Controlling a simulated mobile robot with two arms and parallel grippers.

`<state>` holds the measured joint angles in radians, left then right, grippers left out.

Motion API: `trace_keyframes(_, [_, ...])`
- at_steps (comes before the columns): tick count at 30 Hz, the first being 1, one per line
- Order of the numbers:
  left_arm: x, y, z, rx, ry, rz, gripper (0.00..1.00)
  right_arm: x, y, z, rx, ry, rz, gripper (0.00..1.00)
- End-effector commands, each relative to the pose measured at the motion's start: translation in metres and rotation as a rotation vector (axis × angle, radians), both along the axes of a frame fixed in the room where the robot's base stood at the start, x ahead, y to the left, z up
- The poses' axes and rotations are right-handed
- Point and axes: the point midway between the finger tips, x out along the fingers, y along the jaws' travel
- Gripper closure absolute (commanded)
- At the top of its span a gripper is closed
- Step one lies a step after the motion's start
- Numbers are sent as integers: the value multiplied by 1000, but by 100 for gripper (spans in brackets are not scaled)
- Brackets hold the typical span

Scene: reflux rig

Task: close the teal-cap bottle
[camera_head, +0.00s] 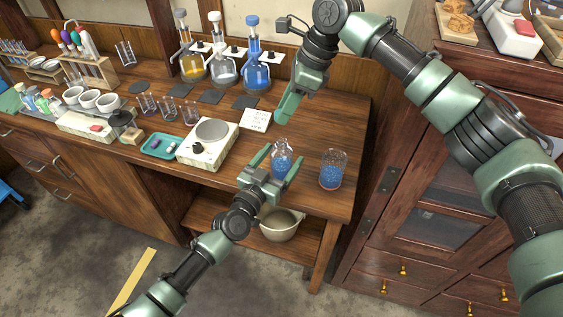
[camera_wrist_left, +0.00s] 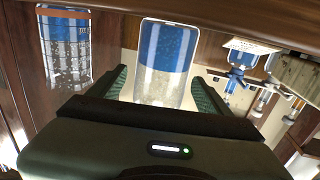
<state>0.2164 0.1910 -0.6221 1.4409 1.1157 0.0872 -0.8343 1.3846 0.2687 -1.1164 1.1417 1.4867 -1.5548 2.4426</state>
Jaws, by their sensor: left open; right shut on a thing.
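A clear bottle with blue contents (camera_head: 281,165) stands near the front right edge of the bench. My left gripper (camera_head: 274,159) is open, with its fingers on either side of this bottle. In the left wrist view the bottle (camera_wrist_left: 167,62) shows between the two fingers, with gaps that look visible. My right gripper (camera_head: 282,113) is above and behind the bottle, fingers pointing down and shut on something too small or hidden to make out. I cannot make out a teal cap in either view.
A second clear jar with blue contents (camera_head: 331,170) stands right of the bottle, also in the left wrist view (camera_wrist_left: 66,45). A white stirrer plate (camera_head: 207,144) and teal tray (camera_head: 161,146) are to the left. A white card (camera_head: 257,120) lies behind. Flasks stand at the back.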

Motion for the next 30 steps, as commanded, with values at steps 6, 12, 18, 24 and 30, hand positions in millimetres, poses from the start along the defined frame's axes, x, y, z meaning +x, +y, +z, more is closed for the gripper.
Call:
trace_keyframes(6, [22,-13,0,0,0,-1,21,0,0,0,0,0,0,100])
trace_keyframes(12, [26,-14,0,0,0,1,21,0,0,0,0,0,0,100])
trace_keyframes(18, [26,-14,0,-1,0,1,21,0,0,0,0,0,0,100])
trace_keyframes(24, [26,-14,0,0,0,0,77,0,0,0,0,0,0,100])
trace_keyframes(30, [26,-14,0,0,0,0,100,0,0,0,0,0,0,100])
